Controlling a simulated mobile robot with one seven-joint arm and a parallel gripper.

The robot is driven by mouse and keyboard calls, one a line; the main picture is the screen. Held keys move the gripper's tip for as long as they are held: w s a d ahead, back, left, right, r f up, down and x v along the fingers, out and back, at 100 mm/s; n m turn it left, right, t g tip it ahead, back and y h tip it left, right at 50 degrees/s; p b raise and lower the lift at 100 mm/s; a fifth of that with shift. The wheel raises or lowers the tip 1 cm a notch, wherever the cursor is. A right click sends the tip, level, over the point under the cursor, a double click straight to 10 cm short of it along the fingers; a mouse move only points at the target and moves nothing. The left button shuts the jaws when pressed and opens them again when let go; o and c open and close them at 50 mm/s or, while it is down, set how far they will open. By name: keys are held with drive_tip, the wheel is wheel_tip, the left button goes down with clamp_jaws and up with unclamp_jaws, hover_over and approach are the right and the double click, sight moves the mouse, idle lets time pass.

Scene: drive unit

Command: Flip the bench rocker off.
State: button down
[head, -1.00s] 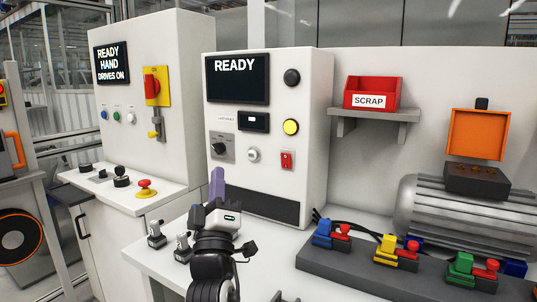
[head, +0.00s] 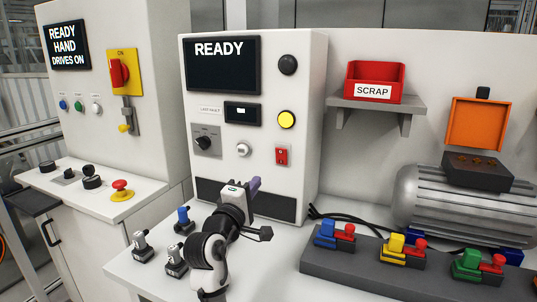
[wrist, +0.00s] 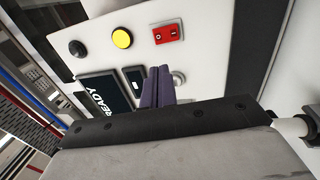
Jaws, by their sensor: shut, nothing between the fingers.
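The bench rocker is a small red switch (head: 282,155) low on the right of the white bench panel (head: 310,120), below a yellow button. It also shows at the top of the wrist view (wrist: 167,33) with small white marks; which side is pressed I cannot tell. My gripper (head: 254,187) has purple fingers and is in front of the panel, below and left of the rocker in the head view. In the wrist view the fingers (wrist: 159,72) are together and empty, pointing at the panel, apart from the rocker. They partly cover a round silver knob (wrist: 179,77).
Near the rocker are a yellow button (head: 286,119), a black button (head: 288,65) and a black selector (head: 206,142). A scrap shelf (head: 376,103) juts out to the right. Several small connectors (head: 142,247) stand left of my arm; coloured clamps (head: 395,249) sit to the right.

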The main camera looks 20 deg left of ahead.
sight(279, 152)
idle(0.3)
drive_tip(key=w+p, duration=0.1)
drive_tip(key=w, duration=0.3)
drive_tip(key=w+r+p, duration=0.1)
drive_tip(key=w+p, duration=0.1)
drive_tip(key=w, duration=0.2)
drive_tip(key=w+r+p, duration=0.1)
drive_tip(key=w+p, duration=0.1)
drive_tip(key=w, duration=0.2)
drive_tip(key=shift+w+d+r, duration=0.15)
drive_tip(key=shift+w+d, duration=0.1)
drive_tip(key=shift+w, duration=0.7)
